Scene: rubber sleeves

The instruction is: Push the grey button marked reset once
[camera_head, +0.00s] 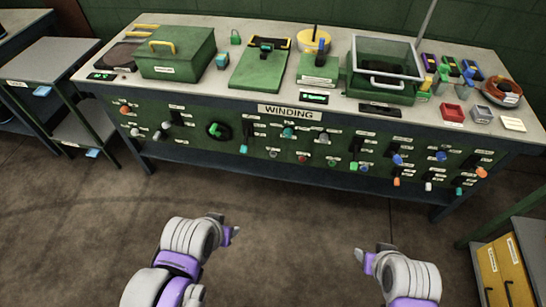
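The green front panel (240,135) of the winding bench carries several small coloured buttons, levers and knobs. The labels beside them are too small to read, so I cannot tell which one is marked reset. Grey or whitish round controls show at the left of the panel (166,125) and right of the WINDING sign (323,138); another pale one sits lower in the middle (274,153). My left gripper (225,227) is low in front of the bench, apart from the panel, fingers apart and empty. My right gripper (371,253) is further right, also apart from the panel, open and empty.
The bench top (220,95) holds a green box (175,58), a grey-rimmed bin (388,50) and small trays. A grey side shelf (50,62) stands at the left. The floor before the bench is clear.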

